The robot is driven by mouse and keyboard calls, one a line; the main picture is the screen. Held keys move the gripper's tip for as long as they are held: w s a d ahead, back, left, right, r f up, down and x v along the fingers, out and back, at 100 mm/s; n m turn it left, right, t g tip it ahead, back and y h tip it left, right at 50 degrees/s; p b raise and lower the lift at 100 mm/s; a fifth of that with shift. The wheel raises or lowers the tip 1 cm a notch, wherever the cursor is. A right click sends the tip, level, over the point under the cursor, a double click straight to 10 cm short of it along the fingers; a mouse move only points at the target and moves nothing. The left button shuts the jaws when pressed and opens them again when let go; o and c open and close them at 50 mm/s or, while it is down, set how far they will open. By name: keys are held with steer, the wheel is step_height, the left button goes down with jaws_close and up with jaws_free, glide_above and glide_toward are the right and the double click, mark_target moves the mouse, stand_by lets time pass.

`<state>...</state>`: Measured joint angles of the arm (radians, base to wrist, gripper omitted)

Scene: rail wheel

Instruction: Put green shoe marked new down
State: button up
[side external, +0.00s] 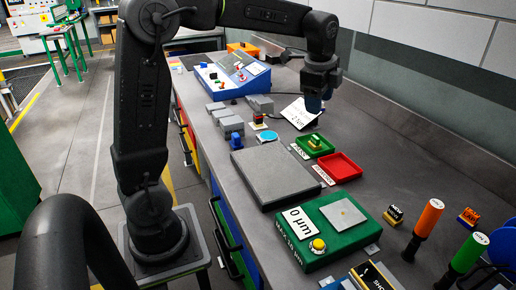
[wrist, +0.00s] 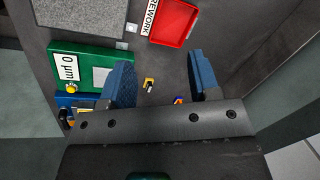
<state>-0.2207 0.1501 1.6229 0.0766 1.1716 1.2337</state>
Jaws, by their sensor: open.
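My gripper (side external: 314,103) hangs above the back of the bench, beside the white card. In the wrist view its blue fingers (wrist: 160,72) are spread, with nothing held between them. A small green and yellow piece (side external: 315,142) sits in the green tray (side external: 322,151); I cannot read a mark on it.
The red REWORK tray (side external: 341,167) lies beside the green tray. A grey plate (side external: 275,176) and a green gauge box reading 0 µm (side external: 328,243) lie nearer. An orange-topped cylinder (side external: 428,217) stands upright. A white card (side external: 300,113) stands behind.

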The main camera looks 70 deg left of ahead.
steer(key=s+d+f+n+t, duration=0.1)
steer(key=s+d+n, duration=0.2)
steer(key=s, duration=0.4)
steer(key=s+d+f+n+t, duration=0.1)
steer(key=s+d+n, duration=0.3)
steer(key=s, duration=0.4)
steer(key=s+d+f+n+t+h, duration=0.1)
steer(key=s+d+n, duration=0.2)
steer(key=s, duration=0.4)
steer(key=shift+s+d+n+t, duration=0.15)
steer(key=shift+d+n+t, duration=0.2)
steer(key=shift+n, duration=0.55)
